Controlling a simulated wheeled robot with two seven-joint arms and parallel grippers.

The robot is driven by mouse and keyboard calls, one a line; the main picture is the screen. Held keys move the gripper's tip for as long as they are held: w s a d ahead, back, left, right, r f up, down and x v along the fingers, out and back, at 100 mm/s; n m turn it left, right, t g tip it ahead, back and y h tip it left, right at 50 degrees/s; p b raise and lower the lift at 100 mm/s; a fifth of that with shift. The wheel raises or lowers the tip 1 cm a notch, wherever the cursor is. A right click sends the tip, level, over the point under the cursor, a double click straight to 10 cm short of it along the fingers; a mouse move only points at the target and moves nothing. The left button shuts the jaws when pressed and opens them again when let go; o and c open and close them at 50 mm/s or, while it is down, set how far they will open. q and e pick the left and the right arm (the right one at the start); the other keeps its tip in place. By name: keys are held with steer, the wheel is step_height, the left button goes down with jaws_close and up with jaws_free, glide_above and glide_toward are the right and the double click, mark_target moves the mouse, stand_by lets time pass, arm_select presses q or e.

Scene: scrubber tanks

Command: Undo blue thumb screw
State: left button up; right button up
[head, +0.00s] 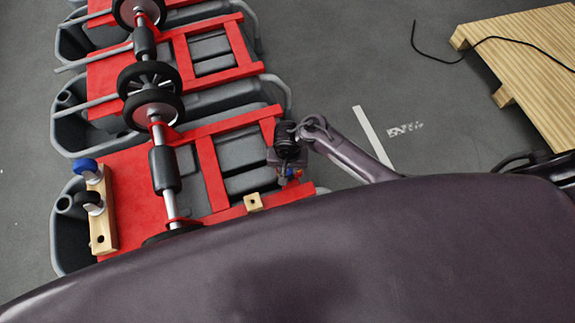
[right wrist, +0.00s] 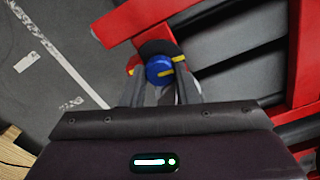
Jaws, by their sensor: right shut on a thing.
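The blue thumb screw (right wrist: 159,69), a round blue knob with a yellow mark, sits between the fingers of my right gripper (right wrist: 162,82) in the right wrist view. The fingers are shut on its sides. A black rounded part shows just behind it, by the red frame. In the head view, my right gripper (head: 287,176) is at the right end of the nearest red frame (head: 210,175), with only a speck of blue showing beside it. My left gripper is not in view.
A wooden block (head: 101,220) at the frame's left end carries another blue knob (head: 86,166) and a black knob (head: 90,198). A small wooden block (head: 253,202) lies near my gripper. A wooden pallet (head: 525,50) with a black cable is at the upper right. Grey floor between is clear.

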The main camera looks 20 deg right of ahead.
steer(key=n+p, duration=0.2)
steer(key=n, duration=0.1)
steer(key=shift+r, duration=0.15)
steer(key=n+p, duration=0.1)
steer(key=n, duration=0.4)
steer(key=n+p, duration=0.1)
steer(key=n, duration=0.3)
steer(key=shift+s, duration=0.1)
steer(key=shift+f+n, duration=0.2)
steer(key=shift+n, duration=1.9)
steer(key=shift+s, duration=0.1)
steer(key=o, duration=1)
steer(key=shift+r, duration=0.1)
